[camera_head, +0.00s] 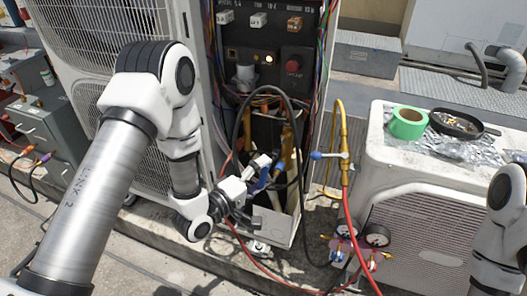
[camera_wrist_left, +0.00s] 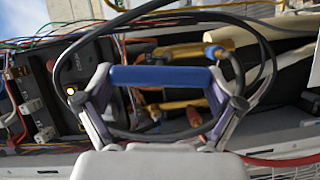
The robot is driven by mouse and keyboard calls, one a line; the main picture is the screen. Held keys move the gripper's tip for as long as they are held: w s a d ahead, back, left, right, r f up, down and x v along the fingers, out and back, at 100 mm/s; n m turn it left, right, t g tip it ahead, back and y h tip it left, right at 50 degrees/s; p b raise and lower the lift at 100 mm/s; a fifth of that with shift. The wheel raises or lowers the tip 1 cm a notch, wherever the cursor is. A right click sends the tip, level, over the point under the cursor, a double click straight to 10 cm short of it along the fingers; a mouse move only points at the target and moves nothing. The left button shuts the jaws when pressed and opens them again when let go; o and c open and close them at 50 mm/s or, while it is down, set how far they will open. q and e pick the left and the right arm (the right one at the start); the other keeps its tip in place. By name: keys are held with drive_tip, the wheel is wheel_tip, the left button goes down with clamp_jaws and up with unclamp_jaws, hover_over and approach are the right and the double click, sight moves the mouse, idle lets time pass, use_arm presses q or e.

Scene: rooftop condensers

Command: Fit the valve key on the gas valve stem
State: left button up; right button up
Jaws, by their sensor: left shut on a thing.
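My left gripper (camera_head: 262,172) reaches into the open lower service bay of the condenser. It is shut on a blue bar, which I take to be the valve key (camera_wrist_left: 160,76); the bar spans its fingertips in the left wrist view. Brass valve fittings (camera_wrist_left: 190,50) lie beyond the bar in that view, and brass also shows just right of the gripper in the head view (camera_head: 287,148). I cannot pick out the gas valve stem for sure, or tell whether the key touches it. My right gripper is out of view.
A black hose (camera_head: 240,115) loops over the bay. Wires hang around the control panel (camera_head: 265,60). A yellow pipe with a blue-handled valve (camera_head: 328,155) stands to the right, with gauges (camera_head: 376,236) below. Green tape (camera_head: 407,123) and a pan (camera_head: 456,124) sit on the right unit.

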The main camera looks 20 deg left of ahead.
use_arm(q)
drive_tip(key=shift+s+a+f+n, duration=0.1)
drive_tip(key=shift+s+f+n, duration=0.05)
drive_tip(key=shift+f+n, duration=0.35)
drive_tip(key=shift+s+a+f+n, duration=0.1)
drive_tip(key=shift+f+n, duration=0.2)
drive_tip(key=shift+f, duration=0.25)
drive_tip(key=shift+w+d+r+t, duration=0.1)
drive_tip(key=shift+w+t, duration=0.2)
drive_tip(key=shift+w, duration=0.4)
drive_tip(key=w+b, duration=0.1)
drive_tip(key=w, duration=0.3)
drive_tip(key=shift+w, duration=0.35)
drive_tip(key=shift+w+d, duration=0.1)
drive_tip(key=shift+w, duration=1)
drive_tip(key=o, duration=0.9)
